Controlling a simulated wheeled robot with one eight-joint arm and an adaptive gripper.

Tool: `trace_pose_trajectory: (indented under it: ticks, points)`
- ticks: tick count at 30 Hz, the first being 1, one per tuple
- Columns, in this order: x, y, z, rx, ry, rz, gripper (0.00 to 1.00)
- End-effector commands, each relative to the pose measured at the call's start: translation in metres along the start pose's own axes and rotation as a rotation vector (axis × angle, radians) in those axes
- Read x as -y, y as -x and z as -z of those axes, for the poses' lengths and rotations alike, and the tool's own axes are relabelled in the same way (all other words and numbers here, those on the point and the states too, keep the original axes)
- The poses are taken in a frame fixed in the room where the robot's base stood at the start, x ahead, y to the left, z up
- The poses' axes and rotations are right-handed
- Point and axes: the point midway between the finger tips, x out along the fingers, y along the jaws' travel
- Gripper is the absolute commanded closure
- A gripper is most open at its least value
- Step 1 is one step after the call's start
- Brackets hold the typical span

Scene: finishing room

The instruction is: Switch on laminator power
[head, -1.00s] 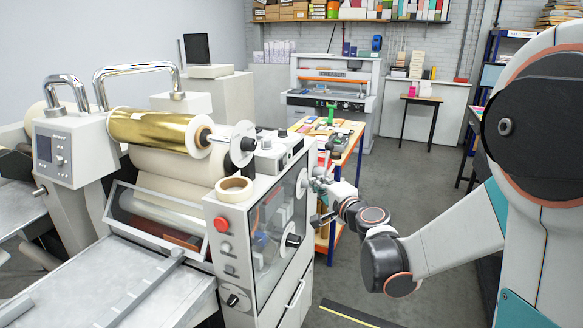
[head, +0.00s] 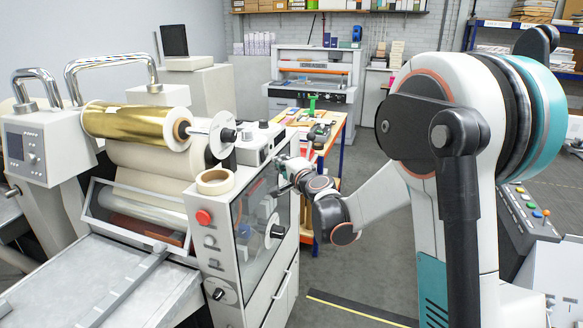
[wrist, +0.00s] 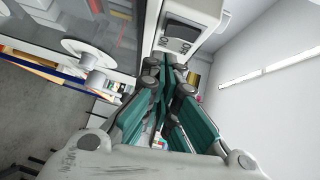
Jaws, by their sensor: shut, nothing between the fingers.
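The laminator (head: 205,235) stands at left, with a gold foil roll (head: 130,121) on top. A red button (head: 204,217), small dark controls and a black knob (head: 218,294) are on its front end panel. My gripper (head: 283,178) is beside the glazed right side of the laminator, small and partly hard to make out. In the wrist view my gripper (wrist: 168,72) has its teal fingers shut and empty. Just beyond the fingertips is a pale box with a black rocker-like switch (wrist: 184,32) and small markings. I cannot tell whether fingers and box touch.
A glass panel with a white roller end (wrist: 88,50) is left of the fingers in the wrist view. A wooden-topped trolley (head: 318,128) with tools stands behind my gripper. A button console (head: 532,215) is at right. Grey floor (head: 375,255) lies open between.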

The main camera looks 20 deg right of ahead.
Motion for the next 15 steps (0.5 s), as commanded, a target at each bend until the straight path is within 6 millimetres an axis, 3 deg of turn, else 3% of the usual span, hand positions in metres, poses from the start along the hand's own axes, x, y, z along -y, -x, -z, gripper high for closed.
trace_pose_trajectory:
  ticks: [6,15]
  points:
    - [0.0,-0.014,-0.014,0.0,0.001,0.0,1.0]
    - [0.0,-0.016,-0.016,-0.001,0.001,0.0,1.0]
